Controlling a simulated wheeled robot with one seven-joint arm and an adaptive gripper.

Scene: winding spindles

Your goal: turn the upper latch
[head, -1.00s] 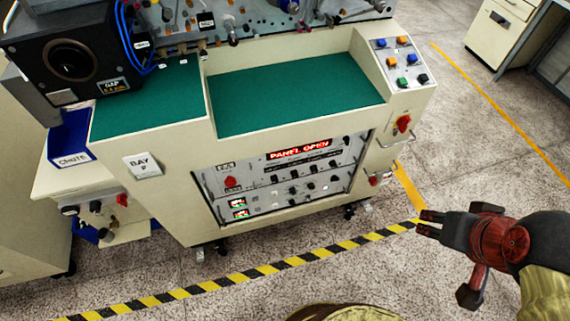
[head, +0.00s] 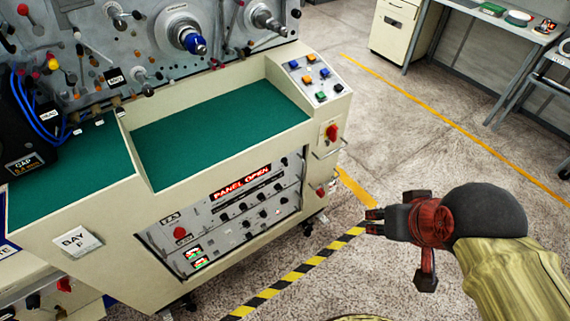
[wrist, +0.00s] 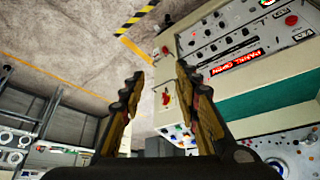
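Two red handles sit on the narrow right-hand face of the cream winding machine. The upper one, apparently the upper latch (head: 332,132), is on a pale plate below the button panel. The lower red handle (head: 321,191) is near the bottom of that face. My gripper (head: 372,221) is in the air right of the machine, apart from both handles. In the wrist view, where the machine appears upside down, my gripper (wrist: 158,72) shows its fingers spread with nothing between them. The upper red handle (wrist: 165,97) appears between the fingers, farther off.
A metal bar handle (head: 329,150) sticks out near the upper red handle. The sloped button panel (head: 315,78) is above. A lit "PANEL OPEN" sign (head: 241,183) is on the front. A cabinet (head: 393,28) and bench stand behind. The floor right of the machine is clear.

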